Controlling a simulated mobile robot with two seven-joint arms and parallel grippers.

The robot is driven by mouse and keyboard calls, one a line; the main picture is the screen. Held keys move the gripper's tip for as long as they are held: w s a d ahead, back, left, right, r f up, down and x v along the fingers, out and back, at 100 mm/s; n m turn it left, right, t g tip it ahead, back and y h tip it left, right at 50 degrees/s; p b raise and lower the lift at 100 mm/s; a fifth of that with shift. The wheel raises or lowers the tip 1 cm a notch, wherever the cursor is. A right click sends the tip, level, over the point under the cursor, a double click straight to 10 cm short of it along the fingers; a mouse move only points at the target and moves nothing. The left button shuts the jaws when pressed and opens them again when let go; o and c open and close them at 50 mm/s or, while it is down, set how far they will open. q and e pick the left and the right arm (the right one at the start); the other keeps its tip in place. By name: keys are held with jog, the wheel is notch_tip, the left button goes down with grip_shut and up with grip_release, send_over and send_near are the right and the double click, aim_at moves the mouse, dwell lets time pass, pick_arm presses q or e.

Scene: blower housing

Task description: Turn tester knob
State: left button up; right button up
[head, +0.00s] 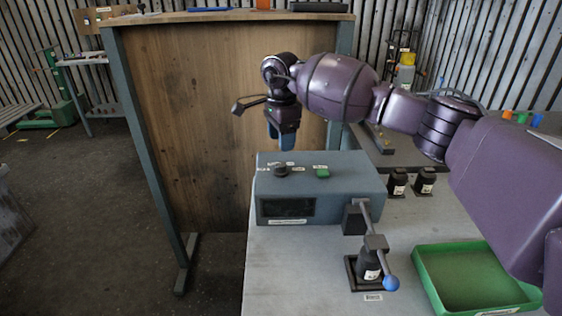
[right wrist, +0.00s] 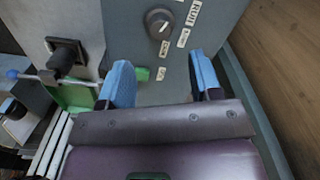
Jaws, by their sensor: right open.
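The tester (head: 318,190) is a blue-grey box with a dark display on its front, standing on the bench. Its black knob (head: 281,170) sits on the top face, beside a green button (head: 322,173). In the right wrist view the round knob (right wrist: 158,22) has a pale pointer mark and labels around it. My right gripper (head: 287,146) is above the tester, pointing down, close over the knob side. In the right wrist view its two blue fingers (right wrist: 163,82) are apart with nothing between them, and the knob lies beyond their tips. My left gripper is not in view.
A lever with a blue ball end (head: 390,283) and a black fixture (head: 369,263) stand at the tester's right front. A green tray (head: 470,278) lies further right. Two dark parts (head: 398,182) stand behind it. A wooden panel (head: 215,130) rises behind the tester.

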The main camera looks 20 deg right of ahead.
aim_at(281, 164)
notch_tip(281, 164, down, 6)
jog(key=shift+r, duration=0.1)
jog(key=shift+f, duration=0.95)
jog(key=shift+c, duration=0.3)
jog(key=c, duration=0.9)
